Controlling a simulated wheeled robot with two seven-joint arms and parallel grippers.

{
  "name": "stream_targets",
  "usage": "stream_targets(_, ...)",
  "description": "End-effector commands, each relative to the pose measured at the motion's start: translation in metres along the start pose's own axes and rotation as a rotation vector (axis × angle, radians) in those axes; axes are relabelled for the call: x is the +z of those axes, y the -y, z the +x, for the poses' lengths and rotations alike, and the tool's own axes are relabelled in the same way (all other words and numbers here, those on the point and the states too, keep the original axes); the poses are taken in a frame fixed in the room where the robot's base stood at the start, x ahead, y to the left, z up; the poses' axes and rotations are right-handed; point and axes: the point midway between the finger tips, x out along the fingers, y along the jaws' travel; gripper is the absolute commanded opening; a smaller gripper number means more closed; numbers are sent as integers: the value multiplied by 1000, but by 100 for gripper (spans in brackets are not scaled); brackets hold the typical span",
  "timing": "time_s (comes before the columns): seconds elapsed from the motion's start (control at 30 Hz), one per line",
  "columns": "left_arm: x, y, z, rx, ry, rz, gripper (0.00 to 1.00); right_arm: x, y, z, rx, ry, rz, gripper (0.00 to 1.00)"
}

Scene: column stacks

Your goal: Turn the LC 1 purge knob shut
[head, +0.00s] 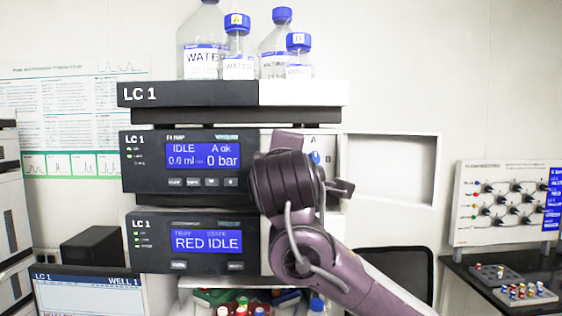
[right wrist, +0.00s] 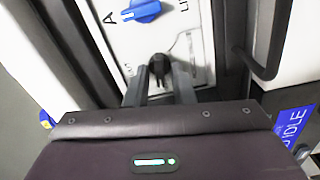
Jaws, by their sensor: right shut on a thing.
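The purge knob (right wrist: 158,68) is black and sits on a white panel (right wrist: 190,45) in the right wrist view. My right gripper (right wrist: 158,84) is shut on it, with a grey finger on each side. In the head view my right wrist and arm cover the knob and the fingers. The LC 1 pump module (head: 150,180) shows "IDLE", "A ok" and "0 bar" on its blue screen. My left gripper is in neither view.
A blue knob (right wrist: 143,10) marked "A" is close to the gripper on the same panel. A dark handle-like bar (right wrist: 268,50) stands at the right. Solvent bottles (head: 202,45) stand on top of the stack. The lower LC 1 module (head: 150,255) reads "RED IDLE".

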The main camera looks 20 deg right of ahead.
Motion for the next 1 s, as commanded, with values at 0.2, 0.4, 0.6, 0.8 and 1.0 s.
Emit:
stream_targets(0.2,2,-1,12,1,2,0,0,1,3,0,0,1,57,0)
stream_targets(0.4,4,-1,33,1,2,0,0,1,4,0,1,0,183,0)
stream_targets(0.6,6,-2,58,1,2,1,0,1,4,0,2,-1,364,0)
stream_targets(0.8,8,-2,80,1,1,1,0,1,3,0,2,-1,554,0)
stream_targets(1.0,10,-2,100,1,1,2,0,2,1,0,2,-1,744,0)
